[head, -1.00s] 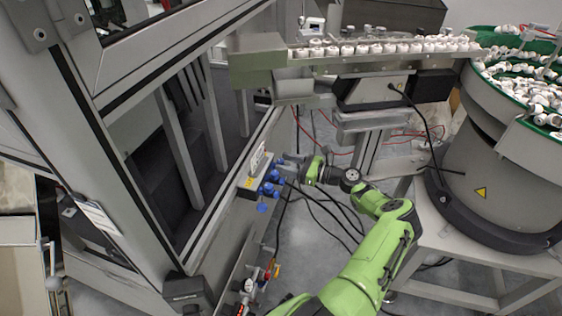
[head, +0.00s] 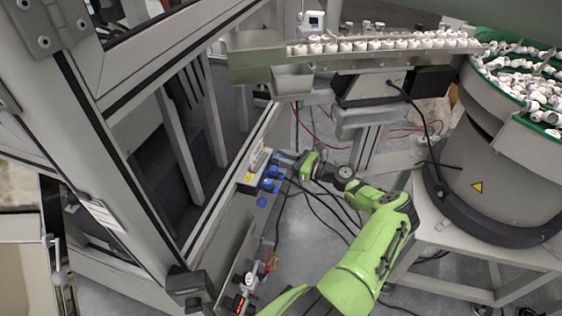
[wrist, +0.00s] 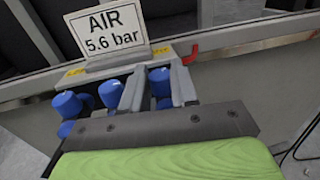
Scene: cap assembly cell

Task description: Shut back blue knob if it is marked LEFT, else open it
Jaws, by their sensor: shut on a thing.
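A row of blue knobs sits on a grey block (wrist: 84,82) on the machine's side. In the wrist view, my gripper (wrist: 157,88) has one grey finger on each side of the rightmost blue knob (wrist: 160,82) and is shut on it. Two other blue knobs, one left (wrist: 66,104) and one in the middle (wrist: 111,92), are outside the fingers. In the head view, my gripper (head: 284,157) is at the far end of the row, beyond the visible blue knobs (head: 267,184). A white sign (wrist: 113,32) above reads "AIR 5.6 bar". I see no LEFT mark.
The machine frame (head: 150,235) stands close left of my gripper. Black hoses (head: 318,205) hang near my wrist. A feeder track (head: 380,52) with white caps runs above, and a round green-rimmed bowl (head: 490,165) stands right. Red and yellow fittings (head: 262,270) are lower down.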

